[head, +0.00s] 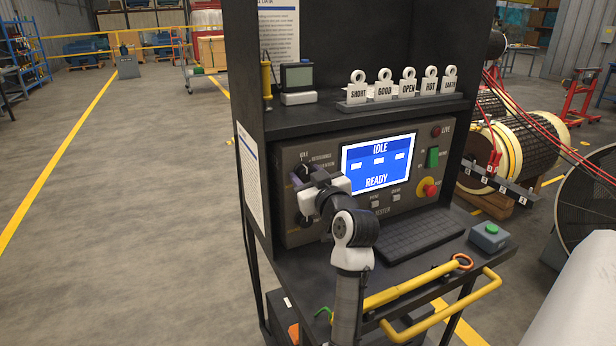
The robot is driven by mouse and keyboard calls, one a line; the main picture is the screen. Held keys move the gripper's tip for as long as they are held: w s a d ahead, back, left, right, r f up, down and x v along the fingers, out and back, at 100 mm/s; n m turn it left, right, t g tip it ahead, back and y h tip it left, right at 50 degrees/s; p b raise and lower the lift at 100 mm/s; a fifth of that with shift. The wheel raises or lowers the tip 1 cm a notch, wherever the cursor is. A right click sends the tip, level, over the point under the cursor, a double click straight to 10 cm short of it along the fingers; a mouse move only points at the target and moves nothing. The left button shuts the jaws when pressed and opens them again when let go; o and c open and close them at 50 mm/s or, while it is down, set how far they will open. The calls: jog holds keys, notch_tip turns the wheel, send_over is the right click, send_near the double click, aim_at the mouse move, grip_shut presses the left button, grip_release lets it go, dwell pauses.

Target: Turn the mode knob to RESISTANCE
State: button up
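The tester panel (290,235) stands in a black cart with its screen (378,164) lit blue, reading IDLE and READY. Small mode labels, IDLE and RESISTANCE among them, show at the panel's upper left. My gripper (300,188) is at the panel's left side, just under these labels, with its fingers toward the panel. Its white body and my wrist cover much of that area. The mode knob is mostly hidden behind the fingers, so its pointer cannot be read. I cannot tell whether the fingers touch or grip it.
A green button (432,157) and a red emergency stop (431,188) are at the panel's right. A keyboard (415,235) and a green-button box (489,236) sit on the lower shelf. Tags (408,87) stand above. A yellow-handled tool (420,285) lies in front.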

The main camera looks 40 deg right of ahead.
jog(key=c, duration=0.6)
jog(key=shift+m, duration=0.4)
jog(key=m+p, duration=0.2)
jog(key=m, duration=0.1)
jog(key=shift+r+m, duration=0.15)
jog(key=shift+m, duration=0.15)
jog(key=shift+m+p, duration=1.2)
jog(key=shift+m, duration=1)
jog(key=shift+d, duration=0.1)
jog(key=o, duration=1)
jog(key=shift+c, duration=0.2)
